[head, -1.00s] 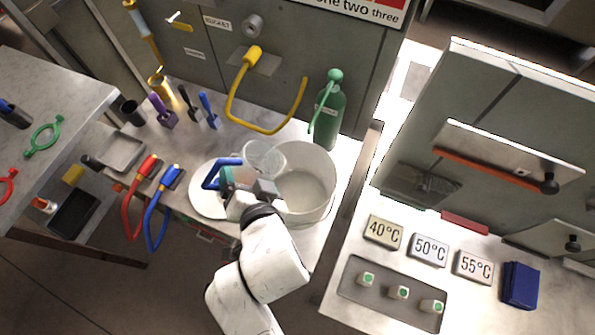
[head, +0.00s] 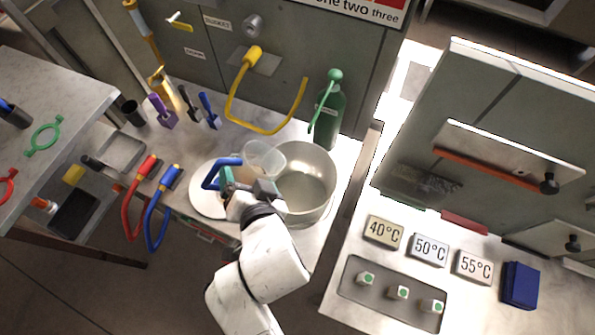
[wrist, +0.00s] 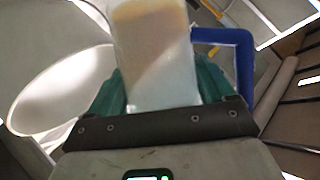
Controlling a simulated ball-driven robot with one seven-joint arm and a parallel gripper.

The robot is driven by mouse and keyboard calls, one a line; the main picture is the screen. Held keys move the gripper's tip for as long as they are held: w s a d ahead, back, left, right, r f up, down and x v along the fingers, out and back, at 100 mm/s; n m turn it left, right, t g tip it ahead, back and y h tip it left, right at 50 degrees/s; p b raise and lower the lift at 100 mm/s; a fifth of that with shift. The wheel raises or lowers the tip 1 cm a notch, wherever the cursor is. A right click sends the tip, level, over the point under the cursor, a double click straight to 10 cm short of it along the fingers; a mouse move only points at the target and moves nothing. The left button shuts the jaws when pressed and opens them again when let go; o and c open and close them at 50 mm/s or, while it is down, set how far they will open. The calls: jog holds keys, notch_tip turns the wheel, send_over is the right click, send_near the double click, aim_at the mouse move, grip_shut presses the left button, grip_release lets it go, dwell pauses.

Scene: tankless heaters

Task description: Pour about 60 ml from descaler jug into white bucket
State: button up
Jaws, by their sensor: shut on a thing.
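The descaler jug (head: 264,157) is a clear vessel with a blue handle (head: 220,172). My gripper (head: 250,190) is shut on it, holding it just left of the white bucket (head: 318,205), with its mouth by the bucket's left rim. In the wrist view the jug (wrist: 155,50) stands between the green fingers (wrist: 160,95), its blue handle on the right. A slanted boundary shows in the jug, with a tan band near the top; the jug looks tilted. The bucket (wrist: 50,100) shows at the left there. I cannot see any stream or how much liquid the bucket holds.
A white round plate (head: 205,203) lies left of the bucket. A green bottle (head: 328,115) and a yellow hose (head: 240,105) are behind. Red (head: 135,205) and blue (head: 155,215) hoses are at left. A gap separates the bench from the right counter (head: 345,285).

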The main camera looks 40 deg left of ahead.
jog(key=f+n+b, duration=0.1)
jog(key=s+a+f+n+t+b, duration=0.1)
jog(key=b, duration=0.1)
jog(key=shift+s+f+t+h, duration=0.25)
jog(key=shift+s+t+h, duration=0.05)
jog(key=shift+h, duration=0.1)
jog(key=shift+s+a+r+n+t+b, duration=0.3)
jog(key=shift+n+t+b, duration=0.1)
jog(key=shift+n+b, duration=0.15)
jog(key=f+b, duration=0.1)
jog(key=f+n+t+h+b, duration=0.1)
jog(key=b, duration=0.1)
jog(key=shift+s+a, duration=0.1)
jog(key=shift+s, duration=0.2)
jog(key=shift+n, duration=0.25)
dwell(0.3)
